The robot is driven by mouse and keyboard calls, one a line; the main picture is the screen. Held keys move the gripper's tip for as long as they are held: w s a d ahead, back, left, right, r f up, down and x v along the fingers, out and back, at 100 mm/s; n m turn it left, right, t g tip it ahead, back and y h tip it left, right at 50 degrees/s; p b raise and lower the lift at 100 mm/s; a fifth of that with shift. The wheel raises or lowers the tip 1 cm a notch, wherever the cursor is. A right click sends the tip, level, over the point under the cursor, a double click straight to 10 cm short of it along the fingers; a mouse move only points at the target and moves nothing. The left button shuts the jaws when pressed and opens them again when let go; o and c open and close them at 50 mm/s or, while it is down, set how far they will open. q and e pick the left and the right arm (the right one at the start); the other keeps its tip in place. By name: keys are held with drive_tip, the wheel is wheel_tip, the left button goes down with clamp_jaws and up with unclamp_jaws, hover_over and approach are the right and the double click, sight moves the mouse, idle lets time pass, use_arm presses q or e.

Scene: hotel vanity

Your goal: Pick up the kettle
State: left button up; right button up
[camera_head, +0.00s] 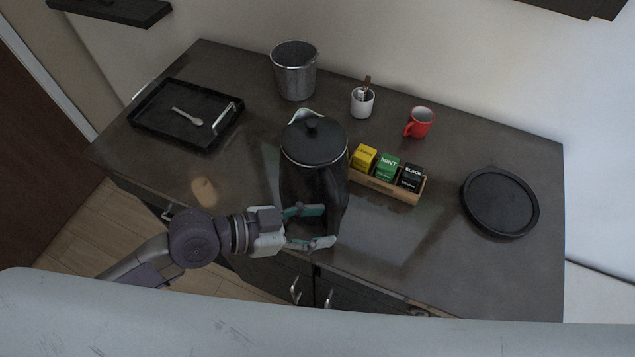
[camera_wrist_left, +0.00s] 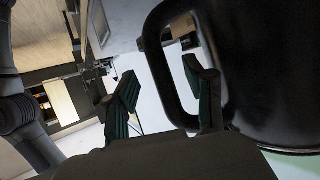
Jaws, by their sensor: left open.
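The black kettle (camera_head: 312,160) stands upright on the dark counter, its lid and knob on top. My left gripper (camera_head: 321,227) is at the kettle's near side, fingers open and pointing right. In the left wrist view, the kettle's body (camera_wrist_left: 270,60) fills the right side and its looped handle (camera_wrist_left: 163,78) shows between the two open fingers of my left gripper (camera_wrist_left: 165,95). One finger is left of the handle bar; the other appears in the gap between handle and body. Contact cannot be told. My right gripper is not in view.
A wooden box of tea packets (camera_head: 387,188) stands close to the kettle's right. A metal bucket (camera_head: 294,70), white cup (camera_head: 362,102) and red mug (camera_head: 419,122) stand behind. A black tray (camera_head: 165,127) lies left; a round black tray (camera_head: 500,203) lies right. The front-right counter is clear.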

sight(334, 224)
use_arm(q)
drive_tip(key=shift+p+x, duration=0.55)
drive_tip(key=shift+x, duration=1.25)
drive_tip(key=shift+r, duration=0.15)
clamp_jaws()
drive_tip(key=shift+w+r, duration=0.2)
